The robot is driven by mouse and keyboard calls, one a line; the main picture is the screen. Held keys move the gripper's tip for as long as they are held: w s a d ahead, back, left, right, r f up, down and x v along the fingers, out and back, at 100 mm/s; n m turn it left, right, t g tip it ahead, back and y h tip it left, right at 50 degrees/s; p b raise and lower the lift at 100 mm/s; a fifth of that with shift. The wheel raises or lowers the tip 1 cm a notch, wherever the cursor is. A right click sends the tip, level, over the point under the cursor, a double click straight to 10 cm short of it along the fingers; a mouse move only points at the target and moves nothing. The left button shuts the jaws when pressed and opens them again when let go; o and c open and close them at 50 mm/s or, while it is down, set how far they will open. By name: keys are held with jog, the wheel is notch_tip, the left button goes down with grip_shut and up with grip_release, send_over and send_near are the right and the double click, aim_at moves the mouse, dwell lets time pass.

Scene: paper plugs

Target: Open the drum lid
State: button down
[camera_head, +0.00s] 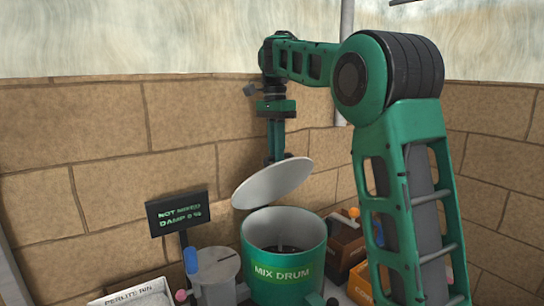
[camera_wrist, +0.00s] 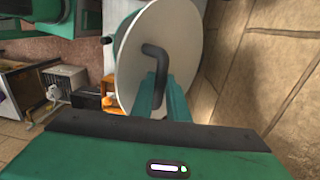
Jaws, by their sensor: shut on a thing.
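The green mix drum (camera_head: 275,272) stands upright with its round mouth uncovered. Inside it is dark, with a thin upright part in the middle. The pale round drum lid (camera_head: 272,184) is above the drum, tilted, with its right side higher. It also fills much of the top of the wrist view (camera_wrist: 185,45), where a bent black handle (camera_wrist: 158,58) stands out from it. My gripper (camera_head: 276,157) is above the lid, shut on the handle. Its fingers show in the wrist view (camera_wrist: 163,98). I cannot tell whether the lid touches the rim behind.
A sign reading "NOT MIXED DAMP 0%" (camera_head: 180,212) stands left of the drum. A grey canister (camera_head: 214,272) is beside the drum, with the perlite bin (camera_head: 135,294) farther left. Orange boxes (camera_head: 361,282) stand to the right. A block wall (camera_head: 120,145) is close behind.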

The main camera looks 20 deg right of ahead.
jog(key=shift+w+f, duration=0.1)
jog(key=shift+f, duration=0.2)
jog(key=c, duration=1.7)
grip_release()
jog(key=shift+w, duration=0.15)
jog(key=shift+r, duration=0.35)
jog(key=r, duration=0.6)
jog(key=w+r, duration=0.1)
jog(key=r, duration=0.3)
jog(key=shift+r, duration=0.1)
jog(key=shift+s, duration=0.1)
